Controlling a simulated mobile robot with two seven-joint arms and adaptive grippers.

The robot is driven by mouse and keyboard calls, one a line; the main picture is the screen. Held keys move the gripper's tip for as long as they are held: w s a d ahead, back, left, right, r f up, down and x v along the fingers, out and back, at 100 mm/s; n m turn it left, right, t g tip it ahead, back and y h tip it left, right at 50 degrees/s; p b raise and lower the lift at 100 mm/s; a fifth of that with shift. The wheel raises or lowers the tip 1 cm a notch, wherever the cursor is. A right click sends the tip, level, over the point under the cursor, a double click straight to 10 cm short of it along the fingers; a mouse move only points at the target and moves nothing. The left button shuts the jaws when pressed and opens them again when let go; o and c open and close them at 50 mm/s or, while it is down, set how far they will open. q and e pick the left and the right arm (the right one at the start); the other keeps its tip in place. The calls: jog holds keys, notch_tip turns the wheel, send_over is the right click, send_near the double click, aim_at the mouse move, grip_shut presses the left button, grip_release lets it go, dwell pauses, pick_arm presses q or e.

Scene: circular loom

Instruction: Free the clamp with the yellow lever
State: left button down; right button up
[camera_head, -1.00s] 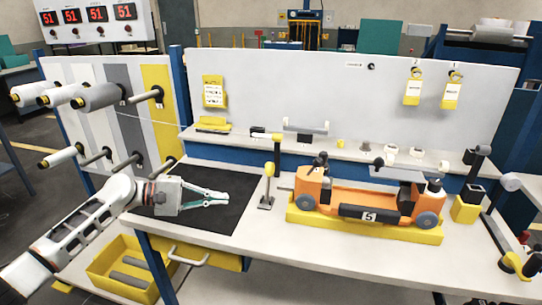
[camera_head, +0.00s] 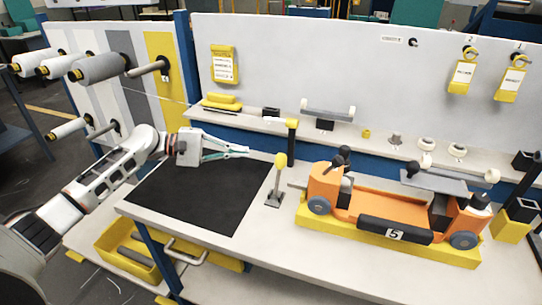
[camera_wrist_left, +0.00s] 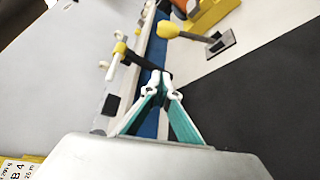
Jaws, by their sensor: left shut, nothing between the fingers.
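The clamp with the yellow lever (camera_head: 280,160) stands on the bench just right of the black mat. Its lever is upright and slightly tilted, with a yellow knob on top and a dark base plate (camera_head: 273,199). My left gripper (camera_head: 248,154) is shut and empty, to the left of the yellow knob and apart from it, above the mat's back edge. In the left wrist view the closed fingertips (camera_wrist_left: 161,88) are in the centre, and the yellow knob (camera_wrist_left: 168,31) shows beyond them near the top. My right gripper is not in view.
An orange device (camera_head: 380,208) on a yellow base stands to the right. The black mat (camera_head: 196,195) is clear. A shelf (camera_head: 340,133) with small parts runs behind, below the grey panel (camera_head: 320,60).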

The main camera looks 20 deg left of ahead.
aim_at(278, 174)
pick_arm(q)
jog(key=p+x, duration=0.1)
jog(key=x, duration=0.9)
jog(key=shift+s+d+r, duration=0.15)
jog(key=shift+s+r, duration=0.1)
jog(key=shift+s, duration=0.05)
jog(key=shift+s+r+p, duration=0.45)
jog(key=shift+s+p, duration=0.15)
jog(key=shift+s, duration=0.3)
jog(key=shift+s+d+r, duration=0.1)
jog(key=shift+s+d, duration=0.1)
jog(key=shift+s, duration=0.3)
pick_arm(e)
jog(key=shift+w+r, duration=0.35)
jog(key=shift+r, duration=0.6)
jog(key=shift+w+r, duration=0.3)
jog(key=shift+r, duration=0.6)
pick_arm(q)
jog(key=shift+d, duration=0.1)
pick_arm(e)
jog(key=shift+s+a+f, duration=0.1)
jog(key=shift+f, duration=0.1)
